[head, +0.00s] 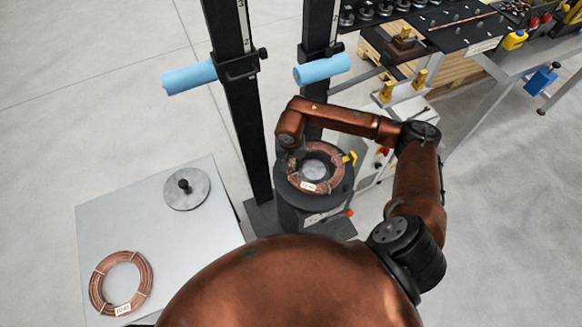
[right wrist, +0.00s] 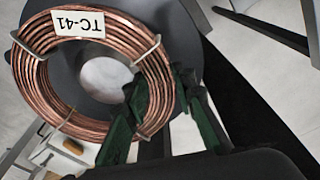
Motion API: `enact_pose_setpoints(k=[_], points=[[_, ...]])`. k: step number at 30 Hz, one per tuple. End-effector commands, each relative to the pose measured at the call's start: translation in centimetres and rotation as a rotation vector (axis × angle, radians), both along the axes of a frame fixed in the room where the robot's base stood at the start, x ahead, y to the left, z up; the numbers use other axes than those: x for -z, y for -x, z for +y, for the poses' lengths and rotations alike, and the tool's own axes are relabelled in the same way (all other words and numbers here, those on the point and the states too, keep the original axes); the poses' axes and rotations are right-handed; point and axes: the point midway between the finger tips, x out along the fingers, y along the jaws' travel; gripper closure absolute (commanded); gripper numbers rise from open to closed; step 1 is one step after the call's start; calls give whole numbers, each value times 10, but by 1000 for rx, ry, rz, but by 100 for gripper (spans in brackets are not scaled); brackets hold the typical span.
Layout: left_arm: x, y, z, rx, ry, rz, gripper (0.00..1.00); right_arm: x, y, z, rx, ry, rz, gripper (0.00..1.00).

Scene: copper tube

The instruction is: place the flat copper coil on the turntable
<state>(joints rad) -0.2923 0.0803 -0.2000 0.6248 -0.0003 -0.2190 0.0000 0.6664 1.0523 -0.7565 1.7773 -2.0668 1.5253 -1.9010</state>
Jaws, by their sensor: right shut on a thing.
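A flat copper coil with a white tag (head: 329,183) lies over the dark round turntable (head: 345,186), roughly centred on it. The coil fills the upper left of the right wrist view (right wrist: 45,85), its tag reading TC-41, with the turntable's grey disc (right wrist: 190,45) behind it. My right gripper (head: 295,164) reaches down at the coil's left side. In the right wrist view its green fingers (right wrist: 158,95) are shut on the coil's ring, one inside and one outside. I cannot tell whether the coil touches the turntable. My left gripper is not in view.
A second tagged copper coil (head: 97,290) and a grey disc with a black knob (head: 185,193) lie on the grey table (head: 120,220) at left. Two black posts (head: 240,120) with light blue rollers (head: 190,77) stand behind the turntable. A cluttered black bench (head: 455,35) is at upper right.

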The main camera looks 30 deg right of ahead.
Motion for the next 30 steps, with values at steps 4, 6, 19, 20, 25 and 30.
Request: enact_pose_setpoints(k=[4, 6, 19, 20, 25, 30], points=[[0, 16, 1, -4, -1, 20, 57, 9, -8, -5, 1, 0, -1, 100], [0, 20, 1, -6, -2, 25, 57, 11, -10, -5, 1, 0, -1, 100], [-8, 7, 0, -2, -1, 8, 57, 48, -14, -8, -1, -1, -3, 100], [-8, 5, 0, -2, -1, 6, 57, 48, -14, -8, -1, -1, -3, 100], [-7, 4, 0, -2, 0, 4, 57, 49, -13, -8, -1, -1, 0, 73], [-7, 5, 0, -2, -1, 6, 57, 49, -13, -8, -1, -1, 0, 61]])
